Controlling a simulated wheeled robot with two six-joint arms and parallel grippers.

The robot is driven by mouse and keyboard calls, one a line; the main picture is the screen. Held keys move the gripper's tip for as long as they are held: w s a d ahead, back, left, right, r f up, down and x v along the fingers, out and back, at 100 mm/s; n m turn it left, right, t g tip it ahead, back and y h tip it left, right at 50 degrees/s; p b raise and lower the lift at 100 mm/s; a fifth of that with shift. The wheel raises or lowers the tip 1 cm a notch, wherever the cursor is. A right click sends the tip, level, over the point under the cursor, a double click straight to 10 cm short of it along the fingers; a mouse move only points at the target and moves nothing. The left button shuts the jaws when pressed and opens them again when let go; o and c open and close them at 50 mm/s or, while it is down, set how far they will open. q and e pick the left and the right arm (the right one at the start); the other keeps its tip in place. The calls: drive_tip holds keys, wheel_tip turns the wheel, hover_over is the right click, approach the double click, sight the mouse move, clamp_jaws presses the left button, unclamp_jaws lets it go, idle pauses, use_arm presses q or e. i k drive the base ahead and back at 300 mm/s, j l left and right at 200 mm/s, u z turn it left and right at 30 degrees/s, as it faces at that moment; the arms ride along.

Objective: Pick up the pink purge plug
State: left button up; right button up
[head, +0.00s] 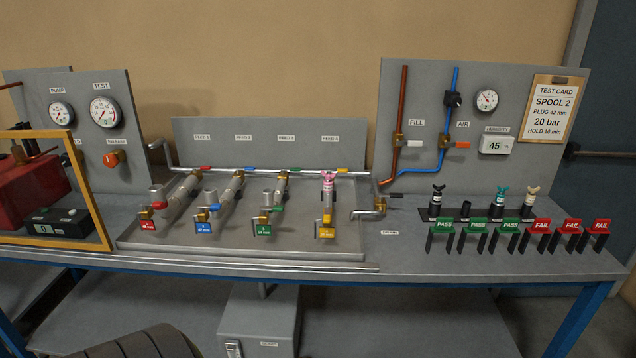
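The pink purge plug (327,177) stands upright at the end of the rightmost of several pipe branches, the one under the FEED 4 label. A plug rack (481,222) on the right of the bench holds a plug with a black top (437,192), one with a teal top (502,191) and one with a cream top (531,193). One shorter black piece in the rack has no winged top. Neither of my grippers is in view.
The pipe branches rise from a grey tray (190,250) with numbered tags. Green PASS (476,225) and red FAIL (571,226) tags stand at the front right. A yellow-framed case (105,240) with a red pump is at left. A bent pipe (372,213) sits just right of the pink plug.

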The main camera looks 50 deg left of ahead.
sight(327, 186)
drive_tip(key=u, duration=1.5)
drive_tip(key=i+l, duration=0.15)
drive_tip(key=l, duration=0.1)
